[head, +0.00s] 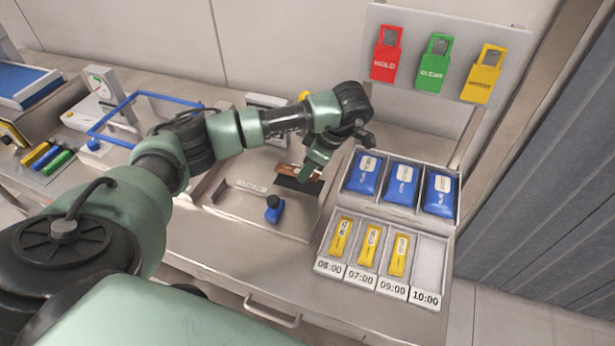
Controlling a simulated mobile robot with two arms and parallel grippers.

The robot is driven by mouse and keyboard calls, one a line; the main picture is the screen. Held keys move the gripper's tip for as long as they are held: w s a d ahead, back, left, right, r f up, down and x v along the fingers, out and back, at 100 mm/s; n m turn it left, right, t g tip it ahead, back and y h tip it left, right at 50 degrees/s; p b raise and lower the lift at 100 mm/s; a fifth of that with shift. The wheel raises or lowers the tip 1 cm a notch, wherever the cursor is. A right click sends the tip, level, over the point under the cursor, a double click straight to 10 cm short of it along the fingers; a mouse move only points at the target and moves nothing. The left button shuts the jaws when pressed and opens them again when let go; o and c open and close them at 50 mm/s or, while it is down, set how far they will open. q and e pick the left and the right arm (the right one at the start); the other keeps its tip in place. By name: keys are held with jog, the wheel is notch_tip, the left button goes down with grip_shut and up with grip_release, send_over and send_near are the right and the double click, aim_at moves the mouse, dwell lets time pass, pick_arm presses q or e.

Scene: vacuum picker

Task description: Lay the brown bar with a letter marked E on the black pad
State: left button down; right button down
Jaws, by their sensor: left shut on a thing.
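My left gripper (311,172) reaches down over the grey tray in the middle of the bench and is shut on a brown bar (289,169). Part of the bar shows to the left of the fingers; the rest is hidden by them. No letter can be read on it. The black pad (297,184) lies in the tray just below the bar and fingers, partly covered by them. I cannot tell whether the bar touches the pad. My right gripper is out of view.
A blue-and-black knobbed thing (274,210) stands near the tray's front. To the right are a bin of blue packs (402,180) and a time-labelled rack (385,262) with yellow packs. A blue frame (115,117) stands at left.

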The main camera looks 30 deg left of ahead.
aim_at(308, 180)
pick_arm(q)
notch_tip(308, 180, down, 4)
jog(key=shift+r+p, duration=0.1)
jog(key=shift+p, duration=0.5)
jog(key=shift+f, duration=0.25)
jog(key=shift+f, duration=0.1)
jog(key=shift+f, duration=0.15)
jog(key=c, duration=1.1)
grip_release()
jog(key=shift+r, duration=0.2)
